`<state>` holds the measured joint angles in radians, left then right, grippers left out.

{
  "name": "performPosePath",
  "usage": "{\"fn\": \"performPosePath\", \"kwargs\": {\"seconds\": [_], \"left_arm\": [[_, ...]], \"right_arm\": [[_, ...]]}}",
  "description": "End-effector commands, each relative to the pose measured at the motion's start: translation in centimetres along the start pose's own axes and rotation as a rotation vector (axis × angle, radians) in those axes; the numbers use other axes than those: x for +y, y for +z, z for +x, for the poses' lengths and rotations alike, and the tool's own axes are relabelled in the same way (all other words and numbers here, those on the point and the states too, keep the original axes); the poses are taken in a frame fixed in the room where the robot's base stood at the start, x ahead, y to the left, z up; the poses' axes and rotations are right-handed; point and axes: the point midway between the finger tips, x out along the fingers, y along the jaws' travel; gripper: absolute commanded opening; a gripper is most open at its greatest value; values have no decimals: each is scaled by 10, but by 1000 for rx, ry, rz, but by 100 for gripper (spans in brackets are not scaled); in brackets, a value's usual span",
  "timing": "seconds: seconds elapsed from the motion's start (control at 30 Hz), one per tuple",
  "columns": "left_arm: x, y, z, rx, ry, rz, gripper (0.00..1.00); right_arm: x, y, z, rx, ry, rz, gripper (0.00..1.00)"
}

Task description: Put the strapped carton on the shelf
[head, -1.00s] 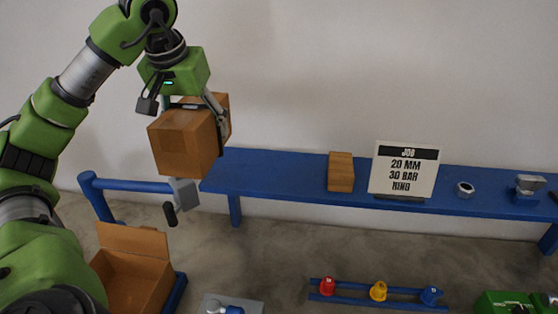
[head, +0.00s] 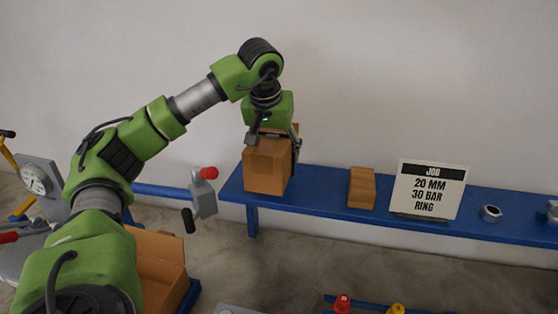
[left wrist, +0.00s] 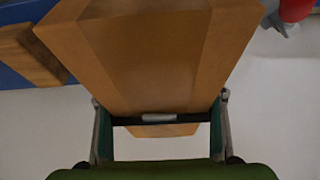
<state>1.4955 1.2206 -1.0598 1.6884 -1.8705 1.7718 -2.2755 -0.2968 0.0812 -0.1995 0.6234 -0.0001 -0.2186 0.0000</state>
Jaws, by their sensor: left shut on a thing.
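The strapped carton (head: 266,170) is a brown box at the left end of the blue shelf (head: 325,188) in the head view. It looks upright, with its base at or just over the shelf top; I cannot tell whether it touches. My left gripper (head: 273,143) is shut on the carton from above, one finger on each side. In the left wrist view the carton (left wrist: 150,55) fills the middle between the fingers (left wrist: 161,118), with a dark strap across it. The carton's far side is hidden. My right gripper is in neither view.
A wooden block (head: 362,187) stands on the shelf to the carton's right, with a gap between. Further right are a job sign (head: 429,190) and a metal nut (head: 490,213).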

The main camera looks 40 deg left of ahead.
Motion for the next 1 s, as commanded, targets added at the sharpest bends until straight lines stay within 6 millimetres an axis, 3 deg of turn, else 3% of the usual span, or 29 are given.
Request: {"fn": "performPosePath", "kwargs": {"seconds": [0.23, 0.5, 0.87, 0.9, 0.93, 1.0], "left_arm": [[8, -5, 14, 3, 2, 0, 11], [8, 6, 42, 6, 2, -2, 11], [8, 8, 46, 7, 3, -2, 11], [8, 9, 47, 2, 1, 0, 72], [8, 9, 47, 2, 1, 0, 79], [8, 9, 47, 2, 1, 0, 79]], "right_arm": [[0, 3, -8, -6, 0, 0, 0], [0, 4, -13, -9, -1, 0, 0], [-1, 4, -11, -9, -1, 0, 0], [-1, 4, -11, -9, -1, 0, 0], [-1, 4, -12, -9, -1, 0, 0], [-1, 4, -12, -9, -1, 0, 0]]}}
